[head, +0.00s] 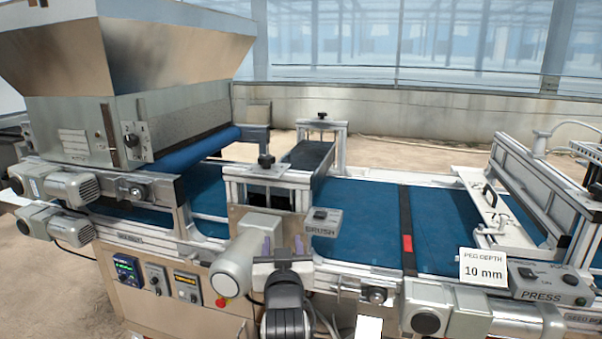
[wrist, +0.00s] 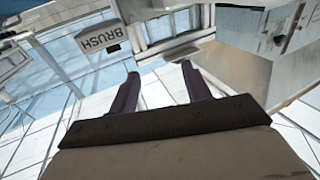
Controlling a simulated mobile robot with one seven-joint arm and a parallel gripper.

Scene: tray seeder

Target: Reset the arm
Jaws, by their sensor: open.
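My gripper (head: 283,244) is in front of the seeder line in the head view, close to the brush unit (head: 270,188). Its two dark purple fingers stand apart and point away from me. In the wrist view my gripper (wrist: 160,78) is open, with nothing between the fingers. The grey box marked BRUSH (wrist: 102,37) shows upside down beyond the left finger. I cannot tell the exact gap between fingers and machine.
The blue conveyor belt (head: 362,215) runs left to right, with a metal hopper (head: 150,52) at left and a press frame (head: 535,190) at right. A PEG DEPTH 10 mm sign (head: 483,267) and PRESS box (head: 545,284) stand at front right. A control panel (head: 160,280) is at lower left.

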